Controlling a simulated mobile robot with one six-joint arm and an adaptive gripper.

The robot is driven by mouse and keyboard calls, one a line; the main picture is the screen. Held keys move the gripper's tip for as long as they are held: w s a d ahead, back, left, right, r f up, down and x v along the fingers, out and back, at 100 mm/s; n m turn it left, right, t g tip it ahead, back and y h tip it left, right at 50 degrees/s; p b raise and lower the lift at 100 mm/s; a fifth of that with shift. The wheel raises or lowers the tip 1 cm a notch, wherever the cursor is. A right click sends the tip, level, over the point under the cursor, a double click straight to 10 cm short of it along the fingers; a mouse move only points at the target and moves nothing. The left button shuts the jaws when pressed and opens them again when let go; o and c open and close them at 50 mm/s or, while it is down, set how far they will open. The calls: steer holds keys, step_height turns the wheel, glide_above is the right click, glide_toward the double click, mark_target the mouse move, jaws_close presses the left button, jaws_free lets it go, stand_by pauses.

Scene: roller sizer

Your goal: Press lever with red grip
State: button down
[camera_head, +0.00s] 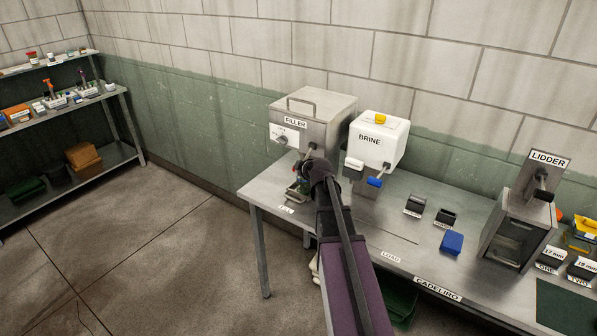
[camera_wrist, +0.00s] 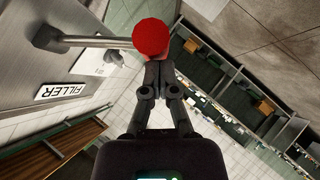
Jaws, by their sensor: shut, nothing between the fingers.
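The filler (camera_head: 312,119) is a grey metal box at the back left of the table. In the wrist view its labelled front (camera_wrist: 60,60) fills the upper left. A lever rod (camera_wrist: 95,43) comes out of it and ends in a round red grip (camera_wrist: 153,38). My gripper (camera_wrist: 158,68) is shut and empty, with its fingertips right at the lower edge of the red grip; I cannot tell whether they touch.
The white brine box (camera_head: 380,142) with a blue-gripped lever (camera_head: 375,182) stands just right of the filler. Farther right are a blue block (camera_head: 452,243) and the lidder (camera_head: 520,220). A shelf rack (camera_head: 70,168) stands at the far left. The floor between is clear.

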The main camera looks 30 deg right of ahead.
steer(key=shift+a+r, duration=0.1)
steer(key=a+r+p+v, duration=0.1)
steer(key=a+p+v, duration=0.1)
steer(key=p+v, duration=0.5)
steer(key=v, duration=0.5)
steer(key=shift+a+p, duration=0.25)
steer(key=shift+p, duration=0.1)
stand_by(0.3)
steer(key=s+a+f+m+g+b, duration=0.9)
steer(key=s+a+f+g+b, duration=0.2)
steer(key=s+a+f, duration=0.5)
steer(key=a+f, duration=0.3)
steer(key=a, duration=0.1)
steer(key=shift+s+a+f+m+g+y, duration=0.25)
steer(key=shift+a+m+g+y, duration=0.05)
steer(key=shift+a, duration=0.05)
